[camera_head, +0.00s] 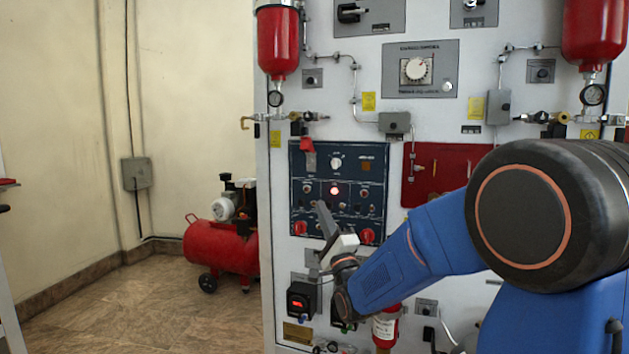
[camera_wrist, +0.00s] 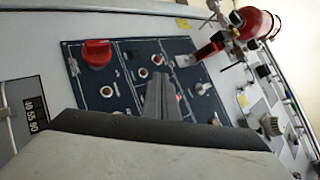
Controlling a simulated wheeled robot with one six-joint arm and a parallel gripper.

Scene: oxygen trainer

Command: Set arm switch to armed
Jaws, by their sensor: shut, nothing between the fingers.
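The dark blue control panel (camera_head: 350,213) is on the white cabinet, and it also shows tilted in the wrist view (camera_wrist: 85,85). At its top left is a red flip-up cover (camera_head: 306,145) over a light grey plate; in the wrist view the cover (camera_wrist: 208,49) stands out from the panel. Its labels are too small to read, so I cannot tell which switch is the arm switch or its position. My gripper (camera_head: 321,206) is shut and empty, in front of the panel's lower left. In the wrist view its fingers (camera_wrist: 160,88) hide part of the panel.
Red knobs (camera_head: 300,228) (camera_head: 367,235) sit along the panel's bottom. A red plate (camera_head: 430,170) is to the right, partly behind my arm. A red compressor (camera_head: 220,250) stands on the floor at left.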

